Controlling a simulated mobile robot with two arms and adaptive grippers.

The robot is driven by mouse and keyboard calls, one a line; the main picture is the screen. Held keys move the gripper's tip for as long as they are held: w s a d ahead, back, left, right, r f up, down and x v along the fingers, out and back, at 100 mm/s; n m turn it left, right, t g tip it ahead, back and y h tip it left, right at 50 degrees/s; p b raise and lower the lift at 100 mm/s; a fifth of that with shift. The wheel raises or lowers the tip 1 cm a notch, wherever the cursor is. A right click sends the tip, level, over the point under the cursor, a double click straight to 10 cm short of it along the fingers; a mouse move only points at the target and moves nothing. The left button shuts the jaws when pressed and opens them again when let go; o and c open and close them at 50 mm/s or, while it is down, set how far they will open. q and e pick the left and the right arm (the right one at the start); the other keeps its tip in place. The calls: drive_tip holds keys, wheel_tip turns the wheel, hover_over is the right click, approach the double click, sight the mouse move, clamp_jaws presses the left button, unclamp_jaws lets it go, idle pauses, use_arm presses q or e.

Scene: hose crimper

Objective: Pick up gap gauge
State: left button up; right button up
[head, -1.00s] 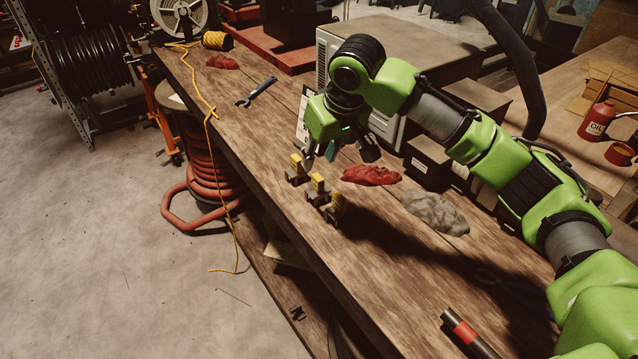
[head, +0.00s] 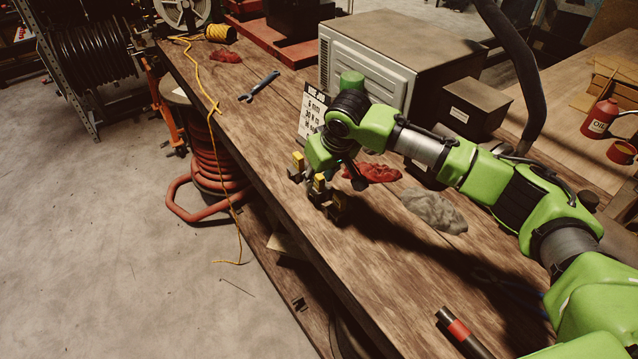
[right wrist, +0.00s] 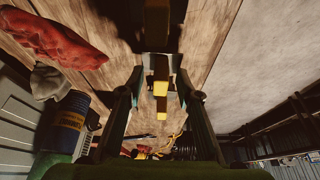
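Three small pieces with yellow tops and dark grey bases stand in a row near the front edge of the workbench: the far one (head: 298,161), the middle one (head: 319,183) and the near one (head: 339,201). I take these as the gap gauges. My right gripper (head: 338,178) is low over the row, pointing down, and partly hides it. In the right wrist view its two fingers (right wrist: 158,100) are spread apart, with yellow-topped pieces (right wrist: 161,90) showing in line between them. I cannot tell whether a finger touches any piece. My left gripper is not in view.
A red rag (head: 374,172) and a grey rag (head: 435,209) lie right of the row. A sign (head: 312,108) and a grey machine (head: 365,65) stand behind. A wrench (head: 259,86) lies farther back. A black-and-red cylinder (head: 461,331) lies at the front.

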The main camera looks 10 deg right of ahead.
clamp_jaws()
